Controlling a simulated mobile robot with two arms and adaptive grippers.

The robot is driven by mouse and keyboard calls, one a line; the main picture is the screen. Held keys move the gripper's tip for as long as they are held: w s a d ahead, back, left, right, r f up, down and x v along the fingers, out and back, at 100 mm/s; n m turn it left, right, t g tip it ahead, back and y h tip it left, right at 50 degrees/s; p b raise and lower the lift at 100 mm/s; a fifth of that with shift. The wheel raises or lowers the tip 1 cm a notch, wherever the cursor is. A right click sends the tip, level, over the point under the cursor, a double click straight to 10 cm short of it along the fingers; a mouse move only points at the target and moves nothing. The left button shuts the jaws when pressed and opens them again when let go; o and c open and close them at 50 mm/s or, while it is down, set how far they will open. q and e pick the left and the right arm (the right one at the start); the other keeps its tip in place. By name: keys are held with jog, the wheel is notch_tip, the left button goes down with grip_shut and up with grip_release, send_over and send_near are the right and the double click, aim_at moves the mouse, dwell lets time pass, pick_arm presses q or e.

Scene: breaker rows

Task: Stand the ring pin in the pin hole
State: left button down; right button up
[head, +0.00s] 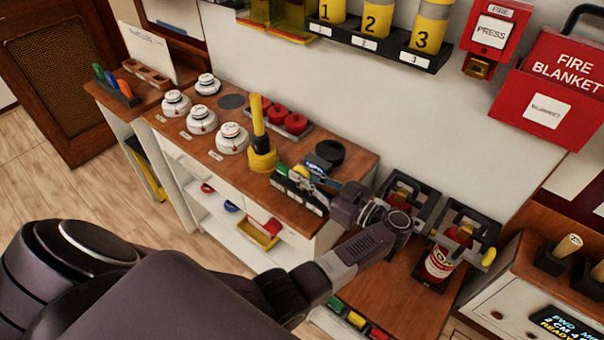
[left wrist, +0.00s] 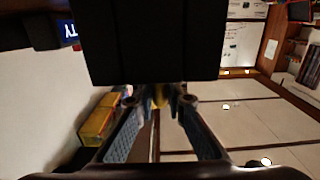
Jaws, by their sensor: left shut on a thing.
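My left gripper (head: 318,182) reaches in over the right end of the wooden counter, above a rack with coloured labels (head: 298,194). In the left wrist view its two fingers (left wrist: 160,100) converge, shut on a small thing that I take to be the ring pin. The pin is mostly hidden by the fingertips, and its tilt cannot be told. A red extinguisher (head: 440,262) stands in a black bracket at the right, apart from the gripper. I cannot make out the pin hole. My right gripper is not in view.
A yellow post on a round base (head: 262,155) stands close to the left of the gripper. White detectors (head: 202,120) and red round parts (head: 290,120) sit farther left and behind. A black round piece (head: 330,152) lies near the wall. The floor at left is clear.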

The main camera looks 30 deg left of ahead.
pick_arm(q)
jog(key=shift+f, duration=0.2)
jog(key=c, duration=1.9)
grip_release()
jog(key=shift+r, duration=0.15)
